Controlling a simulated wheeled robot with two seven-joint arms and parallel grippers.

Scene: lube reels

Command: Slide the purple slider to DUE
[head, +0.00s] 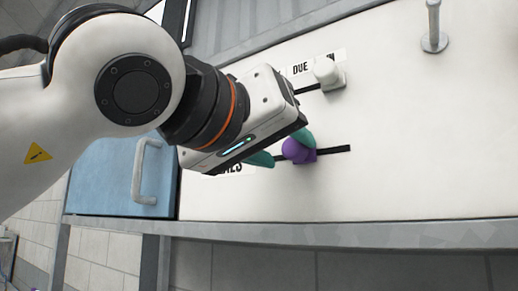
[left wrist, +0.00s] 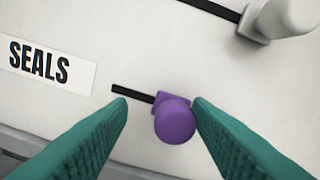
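The purple slider (head: 297,150) sits on a dark horizontal slot (head: 334,150) in the white panel, with bare slot to its right in the head view. In the left wrist view the purple knob (left wrist: 174,120) stands between my green fingertips, close to the right one; contact is unclear. My left gripper (head: 283,148) is open around it, and bare slot shows to its left there. The SEALS label (left wrist: 38,62) lies left of this slot. The DUE label (head: 300,69) is above the upper slot, its right part hidden behind the white slider. My right gripper is not in view.
The white slider (head: 327,73) sits on the upper slot. A metal peg (head: 433,28) sticks out at the upper right. A blue door (head: 108,178) with a handle (head: 149,172) is at the left. The panel right of the purple slider is clear.

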